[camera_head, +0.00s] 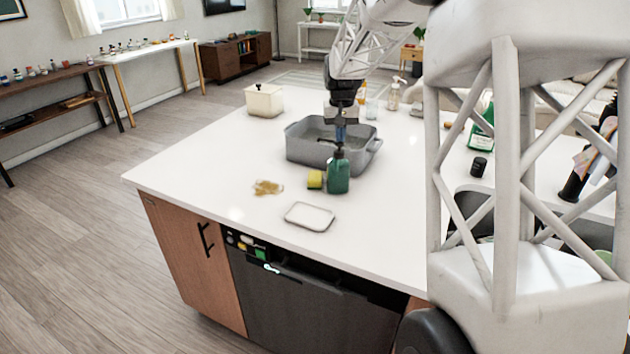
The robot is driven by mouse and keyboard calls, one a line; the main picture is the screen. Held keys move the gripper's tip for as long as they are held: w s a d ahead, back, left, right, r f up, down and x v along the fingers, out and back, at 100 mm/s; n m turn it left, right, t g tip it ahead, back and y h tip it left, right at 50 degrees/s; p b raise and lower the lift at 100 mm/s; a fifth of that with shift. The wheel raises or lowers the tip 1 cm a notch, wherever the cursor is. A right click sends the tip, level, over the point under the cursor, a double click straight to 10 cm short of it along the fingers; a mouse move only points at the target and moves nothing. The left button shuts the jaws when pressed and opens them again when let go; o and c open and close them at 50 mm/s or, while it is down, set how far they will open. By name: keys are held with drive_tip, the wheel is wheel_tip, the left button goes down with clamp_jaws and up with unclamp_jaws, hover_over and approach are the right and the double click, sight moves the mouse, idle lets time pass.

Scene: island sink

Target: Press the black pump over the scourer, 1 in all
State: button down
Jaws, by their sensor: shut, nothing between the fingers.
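A green bottle (338,178) with a black pump (338,152) stands upright on the white island top, in front of a grey basin. The yellow scourer (315,180), with a darker green edge, lies just left of the bottle. My gripper (340,140) points down, shut and empty, directly above the pump. Its tips are at or very near the pump head; I cannot tell whether they touch. The pump's short spout seems to point left, towards the scourer. No soap shows clearly on the scourer.
The grey basin (303,152) is right behind the bottle. A white tray (310,217) lies in front, and a yellow-brown spill or cloth (267,187) lies left. A cream container (264,100) stands at the back left. Other bottles stand behind and right. The left of the countertop is clear.

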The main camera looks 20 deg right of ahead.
drive_tip(key=shift+f, duration=0.7)
drive_tip(key=shift+r, duration=1.9)
drive_tip(key=shift+r, duration=0.15)
drive_tip(key=shift+r, duration=2.9)
